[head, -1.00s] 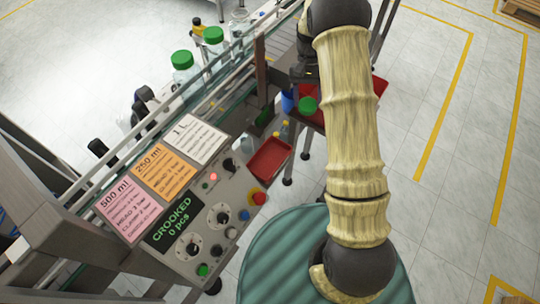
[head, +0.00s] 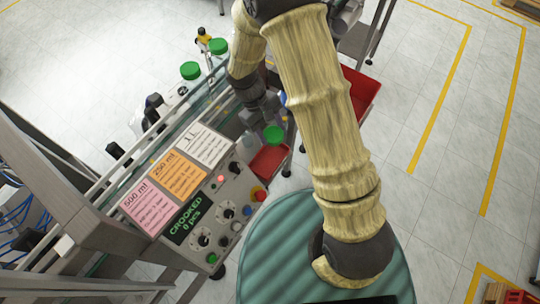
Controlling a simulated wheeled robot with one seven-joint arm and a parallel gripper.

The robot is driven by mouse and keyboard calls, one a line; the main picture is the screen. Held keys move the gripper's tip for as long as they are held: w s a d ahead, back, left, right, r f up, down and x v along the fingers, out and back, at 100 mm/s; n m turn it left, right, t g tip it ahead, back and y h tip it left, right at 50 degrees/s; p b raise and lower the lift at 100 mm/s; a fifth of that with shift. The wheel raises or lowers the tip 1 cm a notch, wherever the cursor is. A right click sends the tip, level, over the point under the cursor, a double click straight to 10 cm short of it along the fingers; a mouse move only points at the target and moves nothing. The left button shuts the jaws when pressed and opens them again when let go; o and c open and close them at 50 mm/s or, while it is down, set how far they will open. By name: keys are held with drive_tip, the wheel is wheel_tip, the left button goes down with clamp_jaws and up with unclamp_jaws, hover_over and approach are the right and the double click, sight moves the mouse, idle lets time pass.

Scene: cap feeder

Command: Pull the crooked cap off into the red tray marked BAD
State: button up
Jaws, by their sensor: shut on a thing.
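My gripper (head: 267,120) points down beside the machine's right end, shut on a green cap (head: 273,134). The cap shows just below the fingers; the fingertips themselves are small and partly hidden. A small red tray (head: 268,164) lies below the cap in the picture, behind the control panel. A larger red tray (head: 366,92) shows to the right, partly behind my arm. I cannot read a BAD mark on either tray. Whether the cap hangs over the small tray or only lines up with it, I cannot tell.
Two other green caps, one nearer (head: 190,70) and one farther (head: 219,46), sit along the railed conveyor. The control panel (head: 222,212) reads CROOKED 0 pcs and has a red lamp lit.

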drive_tip(key=shift+f, duration=0.1)
wheel_tip(320, 180, down, 6)
drive_tip(key=b, duration=0.4)
drive_tip(key=o, duration=1)
drive_tip(key=shift+o, duration=0.2)
drive_tip(key=b+v, duration=0.4)
drive_tip(key=v, duration=1.3)
drive_tip(key=shift+w+r+b, duration=0.15)
drive_tip(key=shift+r+b, duration=0.15)
drive_tip(key=shift+b, duration=0.05)
